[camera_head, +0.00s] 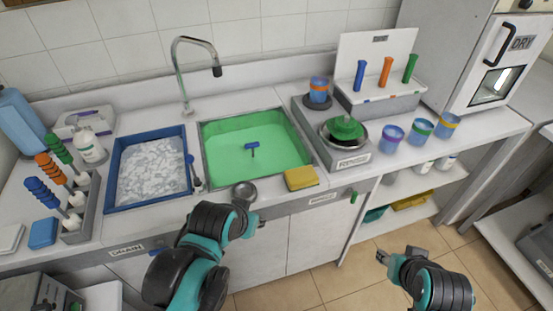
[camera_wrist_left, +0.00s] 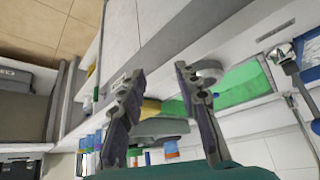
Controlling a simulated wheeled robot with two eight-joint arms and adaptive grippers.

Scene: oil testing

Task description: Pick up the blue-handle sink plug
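The blue-handle sink plug (camera_head: 252,147) stands in the green liquid of the sink (camera_head: 204,160), near the sink's middle. Its blue T-shaped handle shows above the liquid; its lower part is hidden. My left gripper (camera_head: 258,219) is in front of the counter's front edge, below and apart from the plug. The left wrist view shows its two fingers (camera_wrist_left: 158,76) spread with nothing between them.
A blue tray (camera_head: 112,165) of white pieces is left of the sink. A faucet (camera_head: 183,75) rises behind. A scale-like device (camera_head: 350,158) stands right.

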